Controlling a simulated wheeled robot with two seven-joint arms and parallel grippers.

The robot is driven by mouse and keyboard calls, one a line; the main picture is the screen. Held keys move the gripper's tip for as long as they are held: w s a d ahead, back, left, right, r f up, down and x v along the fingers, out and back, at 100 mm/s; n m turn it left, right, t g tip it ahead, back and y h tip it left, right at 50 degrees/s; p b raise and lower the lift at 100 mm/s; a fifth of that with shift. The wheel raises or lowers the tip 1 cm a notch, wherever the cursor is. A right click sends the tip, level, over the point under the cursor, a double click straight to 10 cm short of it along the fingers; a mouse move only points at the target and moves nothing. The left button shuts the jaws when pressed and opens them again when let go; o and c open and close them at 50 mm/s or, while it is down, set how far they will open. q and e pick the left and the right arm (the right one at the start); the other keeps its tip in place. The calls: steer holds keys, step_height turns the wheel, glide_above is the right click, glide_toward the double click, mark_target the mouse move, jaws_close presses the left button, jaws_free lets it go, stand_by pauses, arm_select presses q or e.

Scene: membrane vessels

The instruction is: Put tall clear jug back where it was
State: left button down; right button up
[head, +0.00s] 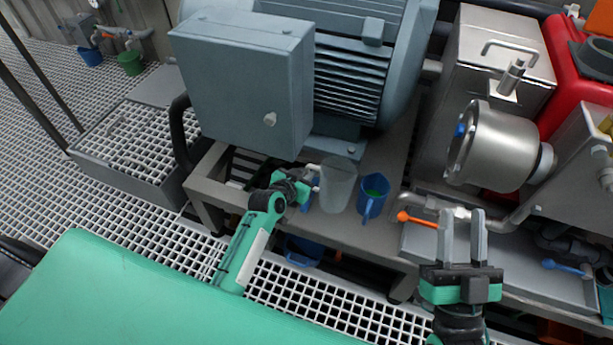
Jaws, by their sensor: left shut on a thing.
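The tall clear jug (338,187) is upright at the grey metal bench (345,228), in front of the big motor. I cannot tell whether its base touches the bench. My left gripper (314,181) comes in from the left and is shut on the jug's left side, where its handle is mostly hidden by the fingers. My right gripper (462,222) is open and empty at the lower right, its fingers pointing away over the bench's front edge, apart from the jug.
A blue jug (369,205) with green inside stands just right of the clear jug. Another blue thing shows partly behind my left gripper. An orange-handled valve (415,218) and pipe lie further right. A blue container (303,250) sits below the bench. The motor (350,65) blocks the back.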

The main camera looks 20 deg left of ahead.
steer(key=shift+s+d+r, duration=0.1)
steer(key=shift+r, duration=0.25)
arm_select(q)
steer(key=shift+f, duration=0.15)
steer(key=c, duration=1.5)
jaws_free()
steer(key=shift+o, duration=0.2)
arm_select(e)
steer(key=shift+r, duration=0.1)
